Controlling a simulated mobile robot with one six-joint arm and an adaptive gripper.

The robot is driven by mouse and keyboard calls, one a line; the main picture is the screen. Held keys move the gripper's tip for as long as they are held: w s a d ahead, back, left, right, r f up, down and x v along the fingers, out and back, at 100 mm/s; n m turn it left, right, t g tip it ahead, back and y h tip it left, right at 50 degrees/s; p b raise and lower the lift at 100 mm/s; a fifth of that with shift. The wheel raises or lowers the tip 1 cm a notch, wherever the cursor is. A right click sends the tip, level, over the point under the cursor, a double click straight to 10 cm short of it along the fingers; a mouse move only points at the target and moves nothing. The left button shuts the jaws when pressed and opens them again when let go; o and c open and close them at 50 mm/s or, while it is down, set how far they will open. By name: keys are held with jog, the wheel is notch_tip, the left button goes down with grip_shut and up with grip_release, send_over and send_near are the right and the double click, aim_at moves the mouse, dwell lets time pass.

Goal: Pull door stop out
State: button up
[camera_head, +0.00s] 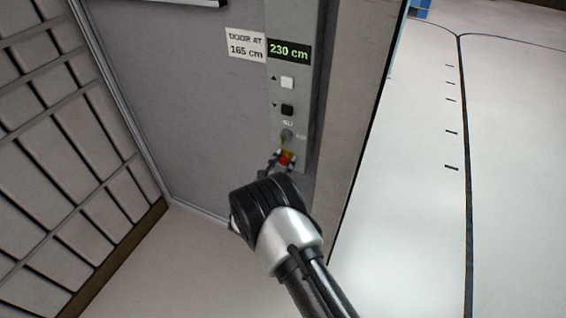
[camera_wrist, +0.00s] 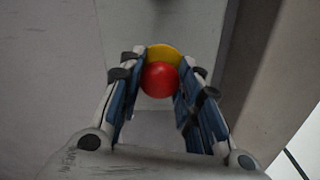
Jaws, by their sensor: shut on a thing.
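The door stop is a round red knob (camera_wrist: 160,80) in front of a yellow disc (camera_wrist: 163,52). In the head view the red knob (camera_head: 285,161) sits low on the grey control strip, below a key switch (camera_head: 287,136). My gripper (camera_wrist: 158,76) has its blue-padded fingers on both sides of the red knob and is shut on it. In the head view my gripper (camera_head: 281,160) reaches the strip from below, and my wrist hides part of it. The knob's contact points with the pads are partly hidden.
The control strip (camera_head: 275,120) also carries a white button (camera_head: 287,83), a black button (camera_head: 287,109) and a display (camera_head: 289,52) reading 230 cm. A sign (camera_head: 246,46) reads "DOOR AT 165 cm".

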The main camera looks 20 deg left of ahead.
grip_shut()
jog(key=shift+s+f+b, duration=0.1)
jog(key=shift+s+b, duration=0.3)
jog(key=shift+s, duration=0.15)
jog(key=o, duration=0.7)
grip_release()
jog(key=shift+o, duration=1.1)
jog(key=shift+s, duration=0.1)
jog(key=shift+o, duration=0.9)
